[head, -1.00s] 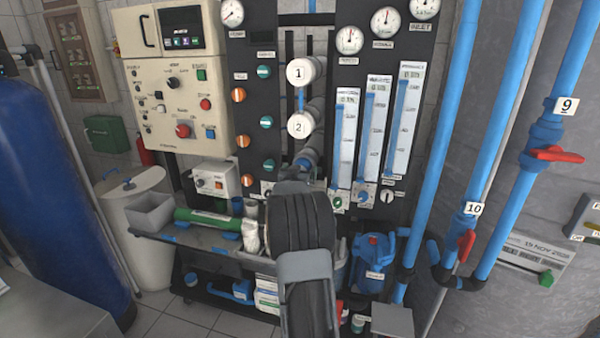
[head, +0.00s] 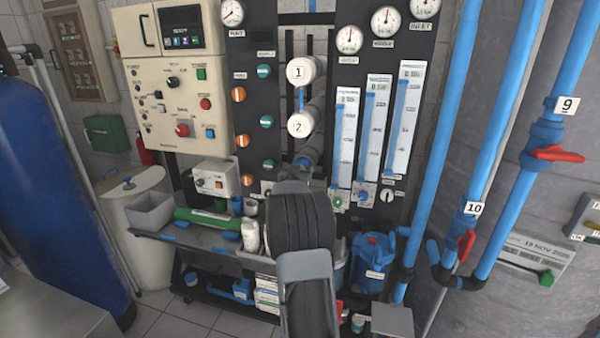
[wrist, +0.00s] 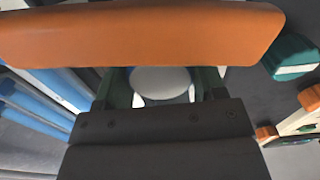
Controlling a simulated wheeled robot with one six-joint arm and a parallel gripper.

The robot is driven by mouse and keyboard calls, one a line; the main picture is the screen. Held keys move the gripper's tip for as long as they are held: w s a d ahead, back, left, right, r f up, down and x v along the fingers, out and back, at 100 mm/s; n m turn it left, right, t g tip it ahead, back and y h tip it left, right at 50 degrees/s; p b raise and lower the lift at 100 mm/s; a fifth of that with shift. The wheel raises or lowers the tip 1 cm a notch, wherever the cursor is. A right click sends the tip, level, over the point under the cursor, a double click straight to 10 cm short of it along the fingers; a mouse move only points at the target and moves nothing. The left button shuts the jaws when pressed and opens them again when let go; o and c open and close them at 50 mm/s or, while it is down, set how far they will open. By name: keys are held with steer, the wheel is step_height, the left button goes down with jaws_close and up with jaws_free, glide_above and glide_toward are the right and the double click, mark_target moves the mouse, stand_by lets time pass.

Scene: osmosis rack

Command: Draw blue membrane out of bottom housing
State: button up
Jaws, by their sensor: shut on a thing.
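The bottom housing (head: 310,150) is the lowest grey tube at the rack's middle, below the white caps marked 1 (head: 300,72) and 2 (head: 301,124). Its front end faces me and is partly covered by my arm. In the wrist view, my gripper (wrist: 163,92) has its dark fingers either side of a pale round end with blue beside it, which I take as the blue membrane (wrist: 160,80). The gripper is shut on it. In the head view, my arm hides the fingers and most of the membrane. How far it is out I cannot tell.
A shelf (head: 190,238) in front of the rack holds a grey bin (head: 152,212), a green tube (head: 207,217) and a white bottle (head: 250,235). A blue canister (head: 372,262) stands low right. Blue pipes (head: 440,150) rise at right.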

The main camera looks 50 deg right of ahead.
steer(key=b+v, duration=0.1)
steer(key=v, duration=0.9)
steer(key=shift+a, duration=0.2)
stand_by(1.8)
steer(key=shift+s+a, duration=0.1)
steer(key=shift+s, duration=0.05)
steer(key=o, duration=1.1)
steer(key=shift+f, duration=0.1)
steer(key=shift+a, duration=0.1)
steer(key=shift+b+v, duration=0.4)
steer(key=shift+v, duration=6.45)
